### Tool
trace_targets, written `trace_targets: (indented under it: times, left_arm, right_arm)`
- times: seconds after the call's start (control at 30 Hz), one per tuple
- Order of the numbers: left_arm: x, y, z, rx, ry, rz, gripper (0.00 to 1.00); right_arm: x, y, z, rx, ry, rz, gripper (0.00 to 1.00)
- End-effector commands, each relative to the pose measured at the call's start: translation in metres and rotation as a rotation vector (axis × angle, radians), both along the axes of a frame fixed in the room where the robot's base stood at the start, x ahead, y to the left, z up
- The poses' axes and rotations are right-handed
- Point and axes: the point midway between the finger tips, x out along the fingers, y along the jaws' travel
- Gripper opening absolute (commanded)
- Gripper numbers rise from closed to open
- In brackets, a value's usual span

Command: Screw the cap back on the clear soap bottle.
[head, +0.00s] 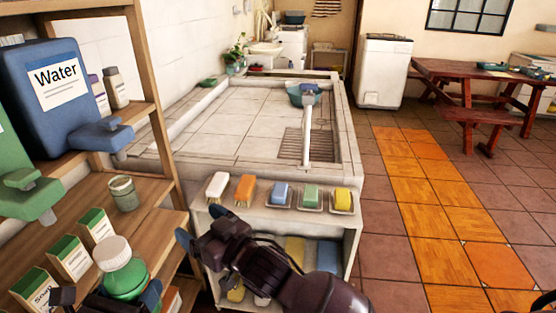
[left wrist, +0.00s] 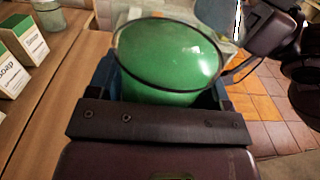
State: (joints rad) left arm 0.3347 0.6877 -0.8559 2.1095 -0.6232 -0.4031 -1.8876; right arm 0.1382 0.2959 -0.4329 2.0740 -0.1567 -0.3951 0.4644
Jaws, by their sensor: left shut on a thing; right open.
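The soap bottle (head: 125,281), see-through with green inside, stands at the bottom left of the head view. A round white cap (head: 112,252) shows at its top; I cannot tell whether it is threaded on or only resting there. My left gripper (head: 107,295) is shut on the bottle, and its blue fingers sit on either side of the green body (left wrist: 168,62) in the left wrist view. My right gripper (head: 200,228) is open and empty, to the right of the bottle and apart from it, with its blue fingertips toward the shelf.
The wooden shelf (head: 155,222) on the left holds soap boxes (head: 70,257), a glass jar (head: 124,193) and a blue Water jug (head: 55,88). Several brushes and sponges (head: 280,194) lie on the ledge before the tiled basin (head: 205,128). Floor is open at right.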

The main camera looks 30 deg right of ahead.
Motion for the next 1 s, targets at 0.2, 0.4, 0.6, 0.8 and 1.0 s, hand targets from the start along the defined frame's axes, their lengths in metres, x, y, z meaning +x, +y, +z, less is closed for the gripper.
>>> trace_targets:
  times: [0.2, 0.4, 0.6, 0.8, 1.0]
  left_arm:
    - [0.000, 0.000, 0.001, -0.001, -0.003, -0.001, 0.06]
    - [0.000, 0.000, 0.001, -0.001, -0.003, -0.001, 0.06]
    - [0.000, 0.000, 0.001, -0.001, -0.003, -0.001, 0.06]
    - [0.000, 0.000, 0.002, -0.001, -0.003, -0.001, 0.06]
    - [0.000, 0.000, 0.002, -0.001, -0.003, -0.001, 0.06]
  right_arm:
    - [-0.027, -0.043, -0.073, -0.040, 0.136, -0.102, 0.80]
    - [-0.063, -0.082, -0.135, -0.087, 0.260, -0.188, 0.80]
    - [-0.113, -0.120, -0.194, -0.141, 0.389, -0.268, 0.80]
    - [-0.172, -0.154, -0.243, -0.198, 0.515, -0.338, 0.80]
    - [-0.216, -0.176, -0.271, -0.241, 0.602, -0.381, 0.80]
